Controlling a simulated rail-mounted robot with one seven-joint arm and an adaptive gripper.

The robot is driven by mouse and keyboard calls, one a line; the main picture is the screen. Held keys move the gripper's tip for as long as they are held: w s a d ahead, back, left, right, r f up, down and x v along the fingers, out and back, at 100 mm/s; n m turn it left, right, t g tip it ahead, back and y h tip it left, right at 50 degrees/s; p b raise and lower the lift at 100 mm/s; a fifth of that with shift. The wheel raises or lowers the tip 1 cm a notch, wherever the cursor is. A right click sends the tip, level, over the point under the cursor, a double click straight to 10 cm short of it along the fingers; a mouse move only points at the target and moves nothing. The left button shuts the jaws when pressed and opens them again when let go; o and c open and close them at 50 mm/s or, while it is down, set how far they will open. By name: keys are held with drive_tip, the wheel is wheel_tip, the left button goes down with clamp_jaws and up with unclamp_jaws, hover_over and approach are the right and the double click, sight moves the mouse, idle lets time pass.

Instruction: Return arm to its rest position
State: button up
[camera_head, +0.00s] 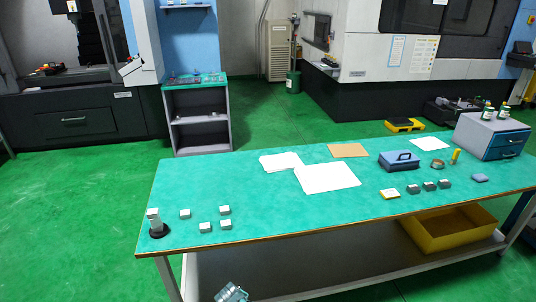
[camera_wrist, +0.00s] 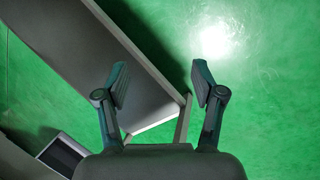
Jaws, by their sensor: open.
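My gripper (camera_wrist: 161,82) shows in the wrist view with its two dark fingers spread apart. Nothing is between the fingers. It points toward the green floor (camera_wrist: 265,120), with a long grey panel (camera_wrist: 75,45) running diagonally behind the left finger. I cannot tell for certain what this panel belongs to. In the head view, a small metallic piece shows at the bottom edge, in front of the table's lower shelf; I cannot tell which part it is. No object is held.
The green-topped table (camera_head: 260,207) carries several small grey blocks, white papers (camera_head: 328,177), a blue case (camera_head: 399,161) and a drawer unit (camera_head: 490,136). A dark round base with a block stands at its left corner. A yellow bin (camera_head: 450,240) sits below. The left floor is clear.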

drive_tip(key=s+d+f+m+g+y, duration=0.1)
drive_tip(key=s+d+f+m+g, duration=0.2)
drive_tip(key=s+d, duration=0.4)
drive_tip(key=s+d+f+m+g+y, duration=0.1)
drive_tip(key=s+d+f+m+g, duration=0.1)
drive_tip(key=s+d, duration=0.6)
drive_tip(key=s+d+f+m+g, duration=0.3)
drive_tip(key=s+d+m, duration=0.3)
drive_tip(key=s, duration=0.8)
drive_tip(key=shift+s+d+f+m+g+y, duration=0.3)
drive_tip(key=shift+s+d+f+y, duration=0.15)
drive_tip(key=shift+d, duration=0.65)
